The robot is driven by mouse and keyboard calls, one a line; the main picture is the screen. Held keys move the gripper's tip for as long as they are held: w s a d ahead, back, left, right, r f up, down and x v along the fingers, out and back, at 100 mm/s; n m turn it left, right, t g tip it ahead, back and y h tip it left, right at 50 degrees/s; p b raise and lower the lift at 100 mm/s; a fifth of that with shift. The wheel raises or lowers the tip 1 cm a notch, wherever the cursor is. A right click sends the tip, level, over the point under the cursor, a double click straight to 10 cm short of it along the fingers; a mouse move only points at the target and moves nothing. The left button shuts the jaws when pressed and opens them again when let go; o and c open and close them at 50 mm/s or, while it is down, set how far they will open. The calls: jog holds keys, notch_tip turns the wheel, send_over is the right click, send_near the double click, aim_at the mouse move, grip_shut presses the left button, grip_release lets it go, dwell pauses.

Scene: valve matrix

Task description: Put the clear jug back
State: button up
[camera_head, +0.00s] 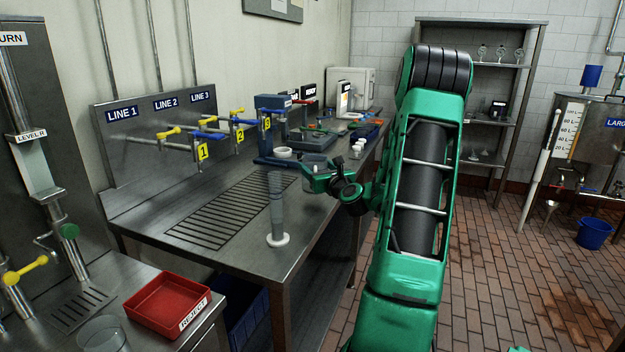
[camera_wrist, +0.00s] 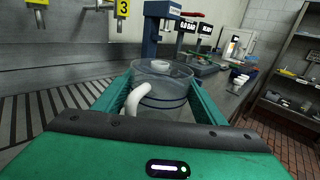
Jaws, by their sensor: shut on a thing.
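The clear jug (camera_wrist: 165,88) stands between the fingers of my gripper (camera_wrist: 160,100) in the wrist view. It is see-through, with a dark blue line around it and a white handle toward the camera. My green gripper is shut on its sides. In the head view my gripper (camera_head: 322,178) is over the right part of the steel bench, beyond the grey cylinder. The jug is small and partly hidden there, so I cannot tell whether its base touches the bench.
The steel bench (camera_head: 150,215) has a slotted drain under several numbered taps (camera_head: 200,150). A grey cylinder on a white base (camera_head: 277,212) stands near the front edge. A blue press-like stand (camera_head: 270,130) is behind my gripper. A red REJECT tray (camera_head: 165,302) sits lower left.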

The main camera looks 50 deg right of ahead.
jog(key=shift+s+f, duration=0.1)
jog(key=shift+f, duration=1.55)
jog(key=o, duration=1.2)
jog(key=shift+f, duration=0.15)
jog(key=shift+o, duration=0.2)
